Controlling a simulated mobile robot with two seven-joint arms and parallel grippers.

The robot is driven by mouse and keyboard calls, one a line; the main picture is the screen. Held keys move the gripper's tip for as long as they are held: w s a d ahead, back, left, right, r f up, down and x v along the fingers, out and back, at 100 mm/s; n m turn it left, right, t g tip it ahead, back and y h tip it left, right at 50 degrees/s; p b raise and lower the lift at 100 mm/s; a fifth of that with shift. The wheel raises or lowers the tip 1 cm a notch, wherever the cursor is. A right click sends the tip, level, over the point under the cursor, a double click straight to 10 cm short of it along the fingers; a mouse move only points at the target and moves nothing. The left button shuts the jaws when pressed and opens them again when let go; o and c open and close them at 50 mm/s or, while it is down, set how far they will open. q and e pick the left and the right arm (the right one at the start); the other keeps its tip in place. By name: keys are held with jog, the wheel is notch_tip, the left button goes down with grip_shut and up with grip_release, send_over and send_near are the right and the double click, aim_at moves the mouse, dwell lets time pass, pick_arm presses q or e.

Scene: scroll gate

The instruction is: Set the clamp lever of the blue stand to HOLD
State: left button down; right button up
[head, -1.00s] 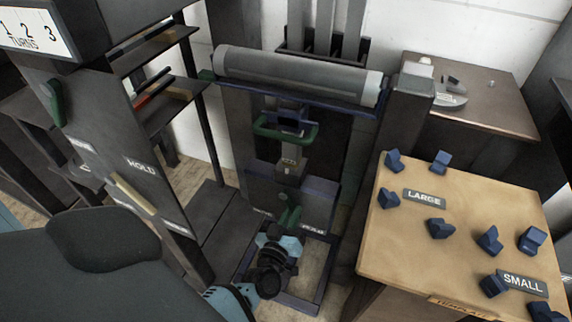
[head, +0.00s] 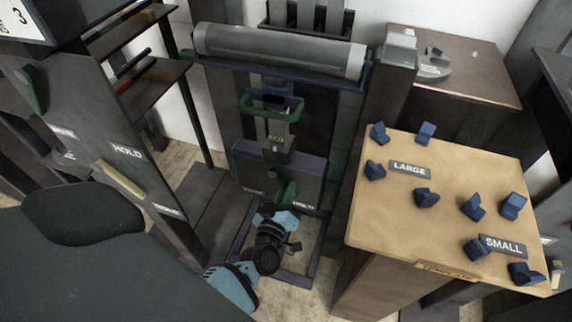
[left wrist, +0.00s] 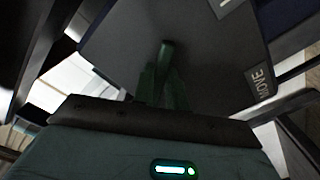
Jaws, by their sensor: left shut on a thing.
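The blue stand (head: 320,168) stands upright in the middle of the head view and bears a large grey roll (head: 280,50). Its green clamp lever (head: 288,188) is low on the front box, between two small labels too blurred to read there. My left gripper (head: 281,208) is shut on the lever, its fingers partly hidden by the wrist. In the left wrist view the lever (left wrist: 166,58) rises between the green-tinted fingers (left wrist: 162,85) in front of a dark plate. A MOVE label (left wrist: 261,79) is on the plate's right side. My right gripper is out of view.
A wooden table (head: 385,225) with several blue blocks and LARGE and SMALL labels stands close on the right. A dark panel with a HOLD label (head: 127,150) and another green handle (head: 33,92) stands on the left. A green loop handle (head: 272,106) sits above the lever.

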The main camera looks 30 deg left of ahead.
pick_arm(q)
jog(key=c, duration=1.4)
grip_release()
jog(key=shift+d, duration=0.1)
jog(key=shift+c, duration=0.2)
jog(key=shift+o, duration=0.2)
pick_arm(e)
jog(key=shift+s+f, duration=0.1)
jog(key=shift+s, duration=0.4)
